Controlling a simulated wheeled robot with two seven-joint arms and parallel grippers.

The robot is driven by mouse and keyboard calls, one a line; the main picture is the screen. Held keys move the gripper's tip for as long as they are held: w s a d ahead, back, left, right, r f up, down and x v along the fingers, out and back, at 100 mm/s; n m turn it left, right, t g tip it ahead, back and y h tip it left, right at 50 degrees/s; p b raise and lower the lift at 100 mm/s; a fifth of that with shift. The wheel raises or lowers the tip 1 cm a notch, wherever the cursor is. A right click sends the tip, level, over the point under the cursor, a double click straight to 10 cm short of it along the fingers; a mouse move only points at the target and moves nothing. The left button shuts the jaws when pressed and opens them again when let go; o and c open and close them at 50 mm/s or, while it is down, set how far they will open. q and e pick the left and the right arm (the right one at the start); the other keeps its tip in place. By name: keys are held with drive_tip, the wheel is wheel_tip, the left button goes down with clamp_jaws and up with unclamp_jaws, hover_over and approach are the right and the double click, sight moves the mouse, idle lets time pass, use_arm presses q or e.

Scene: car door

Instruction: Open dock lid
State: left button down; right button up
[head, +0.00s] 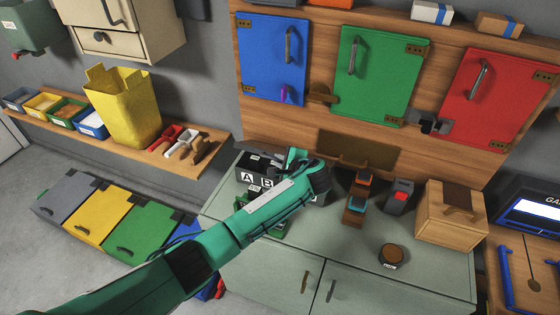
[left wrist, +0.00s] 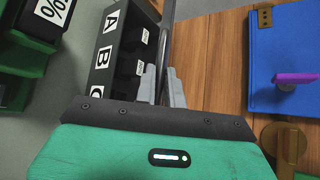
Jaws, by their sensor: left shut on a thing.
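The dock looks like the black box with white letter labels A and B (head: 252,170) on the grey-green counter. It also shows in the left wrist view (left wrist: 118,55), with A, B and a partly hidden third letter. A thin dark plate (left wrist: 167,40), seen edge-on beside the box, looks like its lid; I cannot tell its angle for sure. My left gripper (head: 292,158) is at the box's right side. In the left wrist view its grey fingers (left wrist: 162,85) are shut on that plate. My arm hides part of the box in the head view. My right gripper is not in view.
Right of my arm on the counter (head: 340,255) are a small wooden stand (head: 355,205), a grey and red device (head: 400,197), a wooden box (head: 440,222) and a round brown piece (head: 391,256). Blue (head: 270,60), green (head: 375,75) and red doors (head: 495,100) are on the wall panel behind.

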use_arm(q)
drive_tip(key=c, duration=1.5)
unclamp_jaws()
drive_tip(key=b+v, duration=0.3)
drive_tip(key=v, duration=1)
drive_tip(key=shift+s+d+r, duration=0.25)
